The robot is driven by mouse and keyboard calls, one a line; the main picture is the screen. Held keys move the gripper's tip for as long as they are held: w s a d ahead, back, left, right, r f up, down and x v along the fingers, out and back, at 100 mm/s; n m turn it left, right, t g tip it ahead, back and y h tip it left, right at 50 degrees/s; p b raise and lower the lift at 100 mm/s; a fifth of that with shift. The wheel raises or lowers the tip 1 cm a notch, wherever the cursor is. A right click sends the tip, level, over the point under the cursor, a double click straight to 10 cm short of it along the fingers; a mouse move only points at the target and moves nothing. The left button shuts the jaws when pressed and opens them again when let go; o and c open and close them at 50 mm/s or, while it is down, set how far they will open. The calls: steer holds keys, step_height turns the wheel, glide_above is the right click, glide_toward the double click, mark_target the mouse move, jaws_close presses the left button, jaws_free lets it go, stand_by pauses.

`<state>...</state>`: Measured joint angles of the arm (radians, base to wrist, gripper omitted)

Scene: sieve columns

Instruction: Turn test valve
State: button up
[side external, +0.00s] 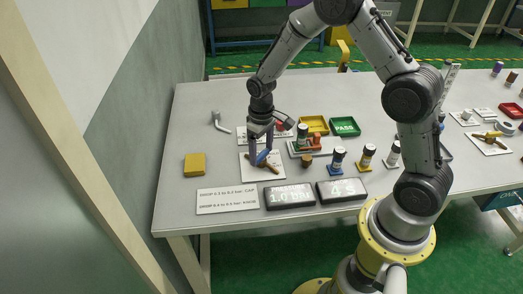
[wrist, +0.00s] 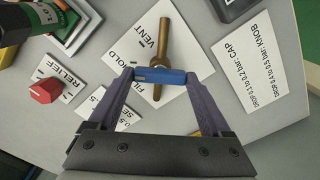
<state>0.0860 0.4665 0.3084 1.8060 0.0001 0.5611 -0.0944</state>
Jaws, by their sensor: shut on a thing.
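The test valve has a blue handle (wrist: 160,76) across a brass-coloured bar (wrist: 158,40), on a white plate (wrist: 188,22) lettered VENT, HOLD and FILL. In the wrist view the bar runs nearly up and down, its upper end beside VENT, and the handle lies crosswise. My gripper (wrist: 160,75) is shut on the blue handle, one finger at each end. In the side view my gripper (side external: 262,148) reaches down to the blue handle (side external: 263,157) above the white plate (side external: 250,174). The fingers partly hide the valve there.
A red RELIEF knob (wrist: 46,90) is left of the valve in the wrist view. A white sign (side external: 226,201) and dark displays reading 1.0 bar (side external: 290,196) and 4 s (side external: 342,191) lie in front. A yellow block (side external: 194,165) is left; several black-capped columns (side external: 338,158) stand right.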

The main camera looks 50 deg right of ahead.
steer(key=shift+r, duration=0.1)
stand_by(0.3)
steer(key=o, duration=1.2)
steer(key=shift+c, duration=0.2)
step_height(320, 180, up, 14)
step_height(320, 180, up, 7)
steer(key=t, duration=0.2)
glide_above(261, 154)
steer(key=s, duration=0.2)
steer(key=s+a+r+t, duration=0.2)
steer(key=s+r, duration=0.5)
steer(key=s+f, duration=0.1)
steer(key=s, duration=0.7)
steer(key=s+a+f+t, duration=0.1)
steer(key=s+f, duration=0.1)
steer(key=s, duration=0.5)
steer(key=shift+s+a+f+t, duration=0.2)
steer(key=shift+s+f+t, duration=0.1)
steer(key=shift+s, duration=0.05)
